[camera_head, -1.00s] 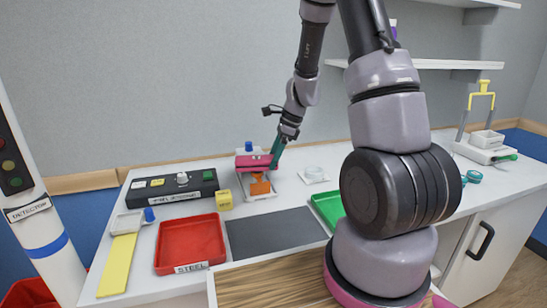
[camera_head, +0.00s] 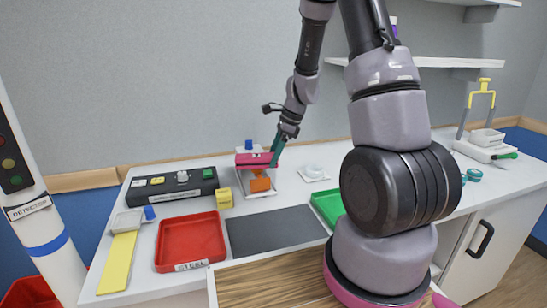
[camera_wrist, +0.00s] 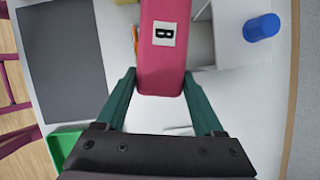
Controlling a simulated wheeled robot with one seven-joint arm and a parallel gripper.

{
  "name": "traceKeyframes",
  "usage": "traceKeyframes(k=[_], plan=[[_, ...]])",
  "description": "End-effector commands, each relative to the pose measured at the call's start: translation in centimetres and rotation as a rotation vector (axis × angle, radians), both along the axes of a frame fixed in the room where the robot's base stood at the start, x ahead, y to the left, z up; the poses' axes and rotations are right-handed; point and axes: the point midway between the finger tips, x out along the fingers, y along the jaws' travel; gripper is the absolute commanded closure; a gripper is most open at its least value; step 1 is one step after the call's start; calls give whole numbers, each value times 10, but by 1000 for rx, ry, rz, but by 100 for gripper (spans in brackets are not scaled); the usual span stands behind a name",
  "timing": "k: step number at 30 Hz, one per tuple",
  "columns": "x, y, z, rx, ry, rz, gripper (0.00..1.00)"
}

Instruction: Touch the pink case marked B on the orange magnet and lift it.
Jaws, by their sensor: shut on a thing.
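The pink case marked B (camera_wrist: 162,70) lies between the teal fingers of my gripper (camera_wrist: 164,100) in the wrist view. My gripper is shut on its near end, and the B label faces up. In the head view the pink case (camera_head: 252,160) is level, above the orange magnet (camera_head: 261,185), with my gripper (camera_head: 276,158) at its right end. The case hides the top of the magnet, so I cannot tell whether they touch. In the wrist view only a sliver of orange (camera_wrist: 135,38) shows beside the case.
A yellow block (camera_head: 224,198) and a black control box (camera_head: 172,188) stand to the left. The red tray (camera_head: 190,262), dark mat (camera_head: 275,232) and green tray (camera_head: 326,212) lie in front. A blue-capped piece (camera_wrist: 261,27) stands close to the case.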

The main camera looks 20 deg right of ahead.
Motion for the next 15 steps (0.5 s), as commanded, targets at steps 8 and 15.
traceKeyframes(k=[8,15], plan=[[1,0,6,0,-2,-1,90],[0,0,11,0,-1,0,90]])
